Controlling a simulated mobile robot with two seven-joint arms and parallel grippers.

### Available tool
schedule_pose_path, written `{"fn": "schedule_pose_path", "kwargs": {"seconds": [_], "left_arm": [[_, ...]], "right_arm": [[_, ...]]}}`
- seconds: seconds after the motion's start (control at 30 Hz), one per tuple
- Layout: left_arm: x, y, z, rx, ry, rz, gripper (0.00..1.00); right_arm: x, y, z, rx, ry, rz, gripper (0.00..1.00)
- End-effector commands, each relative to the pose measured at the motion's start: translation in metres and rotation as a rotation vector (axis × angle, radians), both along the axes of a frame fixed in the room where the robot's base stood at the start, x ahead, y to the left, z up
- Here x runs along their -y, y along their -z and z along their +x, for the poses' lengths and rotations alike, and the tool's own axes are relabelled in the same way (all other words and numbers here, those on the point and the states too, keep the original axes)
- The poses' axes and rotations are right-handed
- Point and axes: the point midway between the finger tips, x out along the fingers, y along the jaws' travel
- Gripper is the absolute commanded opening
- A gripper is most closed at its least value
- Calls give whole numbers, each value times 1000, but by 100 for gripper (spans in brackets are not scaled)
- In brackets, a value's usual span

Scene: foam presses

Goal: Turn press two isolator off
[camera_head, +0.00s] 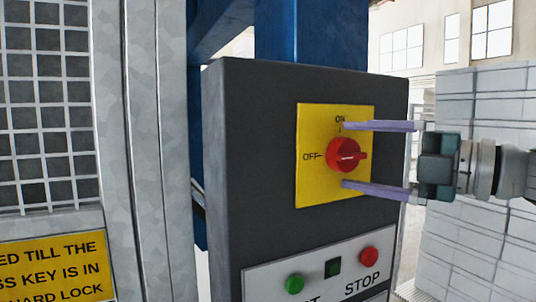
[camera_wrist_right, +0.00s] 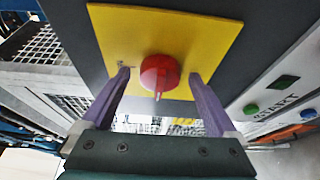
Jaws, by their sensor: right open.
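The isolator is a round red knob (camera_head: 342,152) on a yellow plate (camera_head: 312,187), fixed to a dark grey control box (camera_head: 250,180). The plate reads ON above the knob and OFF to its left. The knob's grip bar appears to point right in the head view, at neither label; its exact setting is hard to tell. My right gripper (camera_head: 346,155) comes from the right, open, one finger above the knob and one below. The wrist view shows the red knob (camera_wrist_right: 158,72) between the fingertips, with gaps on both sides. My left gripper is out of view.
Below the plate are a green START button (camera_head: 294,284), a small dark green square (camera_head: 333,267) and a red STOP button (camera_head: 369,257). A mesh guard (camera_head: 45,120) with a yellow warning sign (camera_head: 55,268) stands left. Stacked pale blocks (camera_head: 470,100) stand right, behind my arm.

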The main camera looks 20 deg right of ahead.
Motion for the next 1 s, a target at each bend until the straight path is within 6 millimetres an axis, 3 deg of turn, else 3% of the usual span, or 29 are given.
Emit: {"fn": "schedule_pose_path", "kwargs": {"seconds": [0.27, 0.43, 1.0], "left_arm": [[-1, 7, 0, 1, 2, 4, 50], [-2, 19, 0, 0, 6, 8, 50], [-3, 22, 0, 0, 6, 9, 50]], "right_arm": [[5, 4, -8, -3, 3, 1, 94], [11, 6, -23, -5, -2, -3, 94], [39, 1, -78, -2, 1, 4, 94]]}}
